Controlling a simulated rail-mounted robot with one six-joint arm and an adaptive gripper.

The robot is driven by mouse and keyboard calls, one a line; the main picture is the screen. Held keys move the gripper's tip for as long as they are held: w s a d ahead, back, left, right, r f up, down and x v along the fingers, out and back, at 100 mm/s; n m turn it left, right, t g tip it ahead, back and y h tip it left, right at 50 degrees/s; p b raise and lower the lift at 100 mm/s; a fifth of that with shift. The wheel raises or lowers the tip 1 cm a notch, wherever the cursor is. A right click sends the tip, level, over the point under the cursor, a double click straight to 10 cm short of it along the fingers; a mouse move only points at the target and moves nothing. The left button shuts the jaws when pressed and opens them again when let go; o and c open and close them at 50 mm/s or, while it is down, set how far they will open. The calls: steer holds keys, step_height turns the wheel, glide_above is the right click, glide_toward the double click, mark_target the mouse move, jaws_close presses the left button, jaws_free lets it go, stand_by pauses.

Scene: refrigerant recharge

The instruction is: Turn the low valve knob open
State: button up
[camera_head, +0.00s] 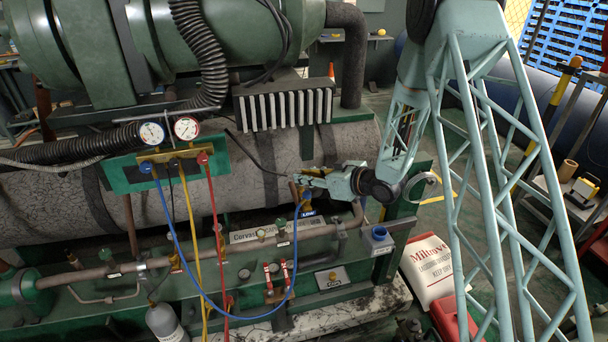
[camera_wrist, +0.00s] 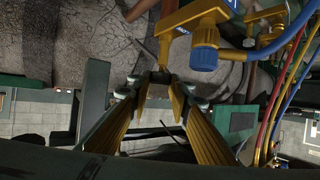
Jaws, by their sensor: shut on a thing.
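The low-side service valve (camera_head: 306,204) is a yellow fitting above a blue LOW label, with the blue hose joined to it. My gripper (camera_head: 304,180) is at the top of this valve. In the wrist view, my gripper (camera_wrist: 160,82) has its long yellow fingers converging on a small dark piece at the tips. I take this piece to be the low valve knob; the fingertips mostly hide it. A yellow fitting with a blue cap (camera_wrist: 204,58) sits just right of the fingertips, apart from them. How far the knob is turned cannot be seen.
The gauge manifold (camera_head: 172,155) with two dials stands at left. Its blue hose (camera_head: 193,262), yellow hose (camera_head: 190,225) and red hose (camera_head: 217,230) hang in front of the pipes.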

steer(key=shift+w+d+r+n+g+y+p, duration=0.15)
steer(key=shift+n+g+y+p, duration=0.4)
steer(key=shift+n+g+p, duration=0.7)
steer(key=shift+w+d+f+n+g+y+p, duration=0.15)
steer(key=shift+n+g+y+p, duration=0.4)
steer(key=shift+n+g+p, duration=0.7)
steer(key=shift+w+a+n+g+y+p, duration=0.1)
steer(key=shift+w+n+g+y+p, duration=0.05)
steer(key=shift+n+g+p, duration=0.7)
steer(key=shift+w+n+g+y+p, duration=0.15)
steer(key=shift+n+g+p, duration=0.5)
steer(key=shift+g+p, duration=0.4)
steer(key=shift+n+g, duration=0.3)
steer(key=shift+g, duration=0.1)
steer(key=o, duration=0.9)
steer(key=shift+a, duration=0.1)
steer(key=shift+d, duration=0.2)
steer(key=shift+v, duration=5.9)
